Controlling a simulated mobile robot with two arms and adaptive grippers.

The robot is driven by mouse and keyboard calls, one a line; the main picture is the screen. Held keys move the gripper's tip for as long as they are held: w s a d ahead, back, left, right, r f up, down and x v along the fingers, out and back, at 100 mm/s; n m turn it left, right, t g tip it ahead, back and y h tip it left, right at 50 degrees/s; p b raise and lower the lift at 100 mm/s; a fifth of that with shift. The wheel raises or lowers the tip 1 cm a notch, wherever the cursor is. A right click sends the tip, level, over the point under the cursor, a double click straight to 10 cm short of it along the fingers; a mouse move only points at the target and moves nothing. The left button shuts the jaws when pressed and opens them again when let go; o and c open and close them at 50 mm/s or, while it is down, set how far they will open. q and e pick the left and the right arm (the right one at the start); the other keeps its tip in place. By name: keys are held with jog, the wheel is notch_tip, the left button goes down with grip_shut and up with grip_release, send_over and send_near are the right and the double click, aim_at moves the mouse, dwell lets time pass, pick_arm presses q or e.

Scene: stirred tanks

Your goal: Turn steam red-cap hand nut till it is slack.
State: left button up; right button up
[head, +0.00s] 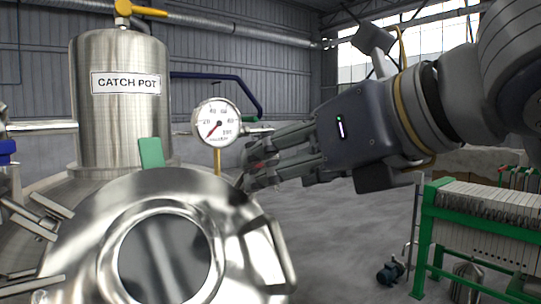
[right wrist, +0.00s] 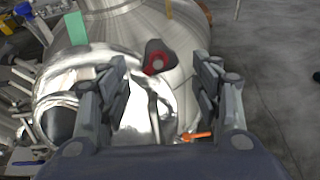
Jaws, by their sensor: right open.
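The red-cap hand nut (right wrist: 157,63) shows in the right wrist view as a dark lobed knob with a red centre, on the steel vessel beside the open round cover. Contact cannot be told. My left gripper is not in view.
The polished cover (head: 215,190) with a round window is in front. A pressure gauge (head: 218,122) stands close beside my right fingers. The catch pot (head: 120,95) is behind left. An orange handle (right wrist: 195,136) lies low in the wrist view. A green-framed press (head: 480,225) is right.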

jog(key=p+x, duration=0.1)
jog(key=x, duration=0.3)
jog(key=shift+w+a, duration=0.25)
jog(key=shift+a, duration=0.05)
jog(key=shift+s+d, duration=0.2)
jog(key=shift+a, duration=0.1)
jog(key=c, duration=1.1)
